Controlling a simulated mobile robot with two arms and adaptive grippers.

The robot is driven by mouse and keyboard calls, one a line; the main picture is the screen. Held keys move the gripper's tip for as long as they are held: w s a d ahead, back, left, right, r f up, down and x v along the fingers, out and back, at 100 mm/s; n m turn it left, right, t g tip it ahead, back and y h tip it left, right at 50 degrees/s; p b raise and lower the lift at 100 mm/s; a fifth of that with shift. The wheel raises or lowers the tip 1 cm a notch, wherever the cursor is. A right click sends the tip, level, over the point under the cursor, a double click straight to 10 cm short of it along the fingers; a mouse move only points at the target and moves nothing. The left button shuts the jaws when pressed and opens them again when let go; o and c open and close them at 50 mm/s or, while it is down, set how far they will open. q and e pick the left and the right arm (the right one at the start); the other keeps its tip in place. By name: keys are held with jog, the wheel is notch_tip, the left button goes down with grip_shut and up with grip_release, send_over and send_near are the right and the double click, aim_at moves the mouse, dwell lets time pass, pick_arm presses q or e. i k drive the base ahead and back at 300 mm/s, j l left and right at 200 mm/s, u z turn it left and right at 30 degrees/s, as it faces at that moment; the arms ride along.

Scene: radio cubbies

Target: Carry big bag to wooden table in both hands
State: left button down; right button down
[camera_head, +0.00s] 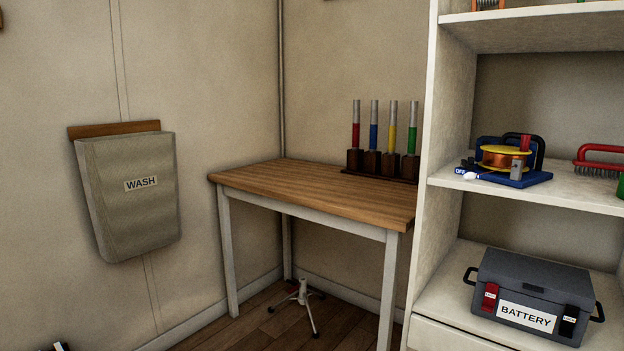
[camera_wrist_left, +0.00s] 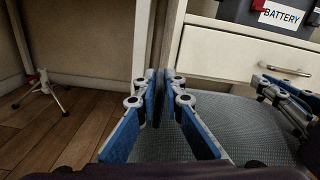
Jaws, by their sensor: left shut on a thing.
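The wooden table (camera_head: 310,184) stands in the corner in the head view, with a brown top and pale legs. The big bag does not show in the head view. In the left wrist view a grey woven surface (camera_wrist_left: 248,122), seemingly the big bag, lies below and beyond my left gripper (camera_wrist_left: 163,84). The left fingers are closed together on a thin part of it, mostly hidden between the pads. My right gripper (camera_wrist_left: 282,92) shows at the right edge, over the bag's far side. Its fingertips are too unclear to judge.
A rack of coloured rods (camera_head: 382,164) stands at the table's back right. White shelves (camera_head: 448,120) with a battery box (camera_head: 533,297) rise right of the table. A grey WASH bag (camera_head: 128,197) hangs on the left wall. A small tripod (camera_head: 303,303) stands beneath the table.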

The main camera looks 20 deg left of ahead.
aim_at(354, 193)
jog(key=i+j, duration=0.1)
jog(key=j, duration=0.3)
jog(key=i+j, duration=0.15)
jog(key=j, duration=0.3)
jog(key=i+j, duration=0.1)
jog(key=j, duration=0.3)
jog(key=i+j, duration=0.1)
jog(key=j, duration=0.3)
